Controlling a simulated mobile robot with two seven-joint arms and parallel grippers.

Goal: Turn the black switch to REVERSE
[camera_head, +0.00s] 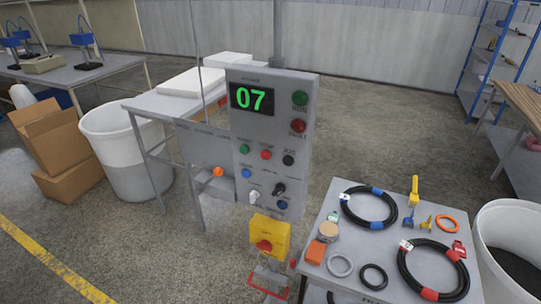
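A grey control panel (313,120) stands upright in the middle of the view, with a green "07" display (251,98) at its upper left. The black switch (279,189) is a small knob on the panel's lower right. Its pointer seems tilted, but its labels are too small to read, so I cannot tell its position. Neither of my grippers shows in the head view, and nothing touches the black switch.
A yellow box with a red knob (265,243) is below the panel. A grey table (390,255) with coiled hoses stands at the right front, beside a white bin (500,225). Another bin (125,155) and cardboard boxes (55,145) are at left. The panel's front is unobstructed.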

